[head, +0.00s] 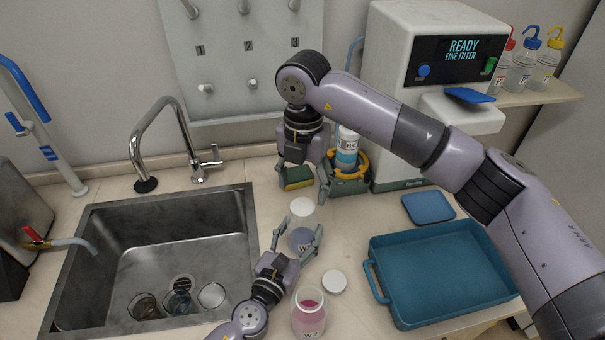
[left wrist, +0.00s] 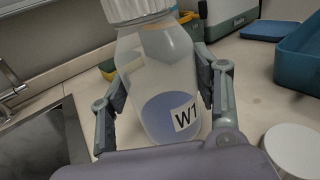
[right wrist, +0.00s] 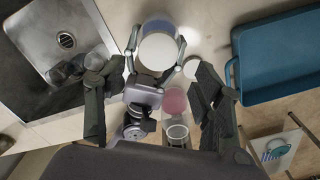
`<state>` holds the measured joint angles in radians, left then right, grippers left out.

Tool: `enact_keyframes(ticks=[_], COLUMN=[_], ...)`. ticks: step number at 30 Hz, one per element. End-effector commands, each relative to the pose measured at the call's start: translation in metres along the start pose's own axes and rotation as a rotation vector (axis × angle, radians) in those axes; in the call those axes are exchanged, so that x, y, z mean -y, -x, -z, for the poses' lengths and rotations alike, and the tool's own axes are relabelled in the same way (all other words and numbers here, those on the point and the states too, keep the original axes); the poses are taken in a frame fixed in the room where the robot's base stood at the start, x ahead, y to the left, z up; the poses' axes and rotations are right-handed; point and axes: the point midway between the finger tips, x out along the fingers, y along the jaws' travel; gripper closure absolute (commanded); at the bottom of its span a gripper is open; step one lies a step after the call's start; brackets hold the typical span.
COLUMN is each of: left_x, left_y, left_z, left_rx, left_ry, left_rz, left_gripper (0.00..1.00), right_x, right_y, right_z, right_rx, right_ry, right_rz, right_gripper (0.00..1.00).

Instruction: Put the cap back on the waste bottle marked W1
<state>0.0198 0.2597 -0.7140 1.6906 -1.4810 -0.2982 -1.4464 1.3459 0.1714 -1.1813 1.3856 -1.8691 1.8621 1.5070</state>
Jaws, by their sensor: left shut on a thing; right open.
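The W1 waste bottle (head: 301,239) stands upright on the counter right of the sink, with bluish liquid low inside. It also shows in the left wrist view (left wrist: 155,65). A white ridged cap (left wrist: 138,8) sits on its mouth; how tightly, I cannot tell. The cap shows from above in the right wrist view (right wrist: 158,55). My left gripper (head: 298,233) is shut around the bottle's body, a finger on each side. My right gripper (head: 305,186) is open and empty above and behind the bottle; its fingers (right wrist: 155,95) are wide apart.
The W2 bottle (head: 309,318) with pink liquid stands open in front, a loose white lid (head: 334,281) beside it. A blue tray (head: 385,240) and blue pad (head: 428,207) are at right. The sink (head: 160,215) is left. A bottle in a yellow-green holder (head: 350,185) stands behind.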

Motion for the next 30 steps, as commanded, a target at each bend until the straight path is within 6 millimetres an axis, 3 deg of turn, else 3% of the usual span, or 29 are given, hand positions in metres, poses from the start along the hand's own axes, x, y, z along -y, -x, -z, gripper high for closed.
enact_keyframes(ticks=[24, 30], left_x=[0.0, 0.0], left_y=[0.0, 0.0], left_z=[0.0, 0.0], left_rx=[-0.001, -0.001], left_ry=[0.0, 0.0], left_rz=[0.0, 0.0], left_gripper=[1.0, 1.0], right_x=[-0.002, -0.002], right_y=[0.014, 0.017], right_z=[-0.001, -0.001], right_rx=[-0.002, -0.003], right_ry=[1.596, 1.924], right_rz=[0.001, -0.001], right_gripper=[0.39, 0.39])
